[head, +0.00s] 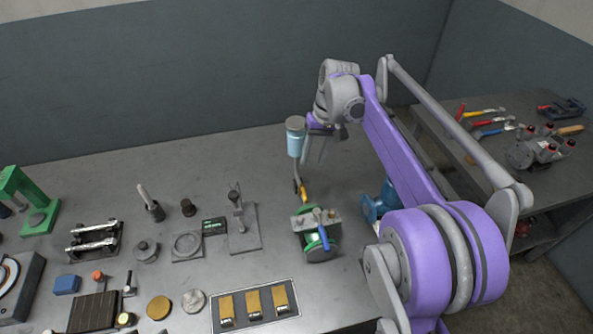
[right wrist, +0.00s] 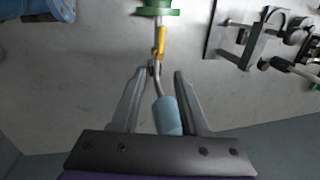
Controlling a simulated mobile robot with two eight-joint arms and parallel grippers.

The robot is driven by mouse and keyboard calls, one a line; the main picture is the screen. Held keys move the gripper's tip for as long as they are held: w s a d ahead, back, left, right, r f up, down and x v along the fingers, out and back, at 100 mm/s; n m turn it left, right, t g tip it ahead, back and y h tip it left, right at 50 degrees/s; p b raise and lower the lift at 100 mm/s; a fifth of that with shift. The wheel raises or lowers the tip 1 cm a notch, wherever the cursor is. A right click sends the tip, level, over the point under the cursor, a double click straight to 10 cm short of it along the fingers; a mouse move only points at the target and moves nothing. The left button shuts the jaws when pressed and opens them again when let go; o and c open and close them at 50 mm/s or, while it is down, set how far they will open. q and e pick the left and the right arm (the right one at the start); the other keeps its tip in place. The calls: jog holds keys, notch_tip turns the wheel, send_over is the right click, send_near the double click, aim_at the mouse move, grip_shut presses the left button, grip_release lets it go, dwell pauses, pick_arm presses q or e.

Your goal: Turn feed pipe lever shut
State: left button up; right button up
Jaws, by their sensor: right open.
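A yellow lever (head: 303,192) sits on the thin feed pipe (head: 296,172) that runs from a light-blue reservoir (head: 295,142) down to a green-based device (head: 318,240). In the right wrist view the yellow lever (right wrist: 161,40) lies roughly in line with the pipe, just beyond my fingertips. My right gripper (head: 313,155) is open beside the reservoir. In the right wrist view its fingers (right wrist: 160,76) stand apart on either side of the pipe and of the light-blue reservoir (right wrist: 168,115). No grip on the lever shows. My left gripper is not in view.
A blue machine (head: 380,203) stands right of the device, partly behind my right arm. A stand with a post (head: 242,228) is to the left. Several fixtures and a tray of brass blocks (head: 255,305) fill the bench's left and front. Bench behind is clear.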

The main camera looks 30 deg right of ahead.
aim_at(304, 189)
jog(key=f, duration=0.3)
jog(key=a+f, duration=0.1)
jog(key=f, duration=0.2)
jog(key=a+f, duration=0.1)
jog(key=f, duration=0.3)
jog(key=shift+s+a+f, duration=0.1)
grip_shut()
